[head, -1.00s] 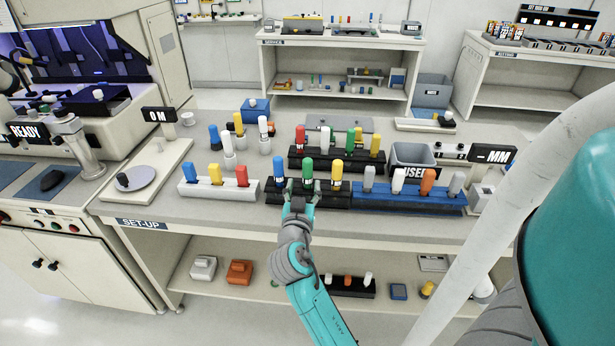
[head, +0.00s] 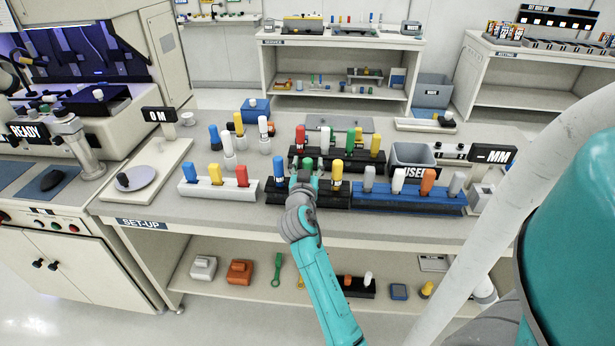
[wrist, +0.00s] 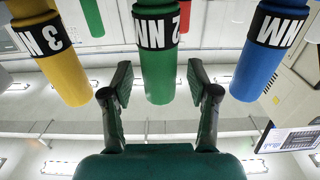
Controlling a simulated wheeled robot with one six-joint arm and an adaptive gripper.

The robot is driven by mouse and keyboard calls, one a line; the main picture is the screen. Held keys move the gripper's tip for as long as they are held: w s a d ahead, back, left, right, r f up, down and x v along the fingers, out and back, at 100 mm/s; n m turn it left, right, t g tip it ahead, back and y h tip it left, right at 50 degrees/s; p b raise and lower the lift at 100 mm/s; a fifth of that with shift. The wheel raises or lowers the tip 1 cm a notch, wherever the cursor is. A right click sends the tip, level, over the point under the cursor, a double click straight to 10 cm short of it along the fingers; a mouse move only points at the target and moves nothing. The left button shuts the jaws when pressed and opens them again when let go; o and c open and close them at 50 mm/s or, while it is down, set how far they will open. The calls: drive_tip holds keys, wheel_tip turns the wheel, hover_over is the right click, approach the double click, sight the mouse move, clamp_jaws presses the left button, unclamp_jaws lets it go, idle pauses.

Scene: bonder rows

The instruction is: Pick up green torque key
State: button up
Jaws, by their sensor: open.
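The green torque key (head: 308,163) stands in the middle of the front black rack (head: 271,194), between a blue key (head: 280,168) and a yellow key (head: 336,170). My gripper (head: 303,180) is right in front of it and hides its lower part in the head view. In the wrist view the green key (wrist: 158,65), with a black "2 NM" band, shows between the two spread fingers of my gripper (wrist: 158,82). The fingers are apart from it on both sides. The yellow key (wrist: 55,60) and blue key (wrist: 265,60) flank it there.
A second black rack behind holds red, white, yellow and another green key (head: 350,141). A white rack (head: 215,191) is at left, a long blue rack (head: 408,202) at right. A grey bin (head: 411,156) stands behind the blue rack. Neighbouring keys stand close.

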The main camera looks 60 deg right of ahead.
clamp_jaws()
drive_tip(key=shift+r, duration=0.15)
wheel_tip(320, 180, up, 10)
drive_tip(key=shift+f, duration=0.1)
drive_tip(key=c, duration=0.7)
unclamp_jaws()
clamp_jaws()
